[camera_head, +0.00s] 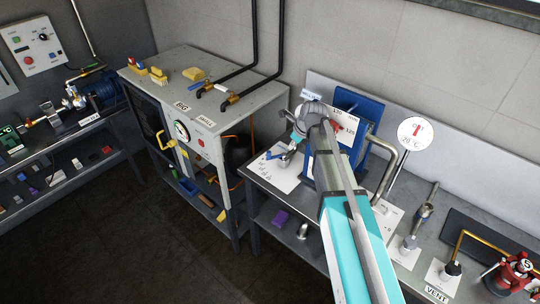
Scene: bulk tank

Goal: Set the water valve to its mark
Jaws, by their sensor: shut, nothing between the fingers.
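My gripper (292,146) is small in the head view, below my grey wrist, over the left part of the right-hand bench. It is shut with nothing in it. A valve with a blue lever (273,155) is just at its left and below, over a white marked card (268,174). I take this to be the water valve, but its label is too small to read. I cannot tell whether the fingers touch the lever. The valve's mark cannot be made out. My arm hides part of the blue plate unit (359,106) behind it.
A grey cabinet (190,109) with a gauge (182,130) stands left of the bench. The dark floor (130,235) in front is clear.

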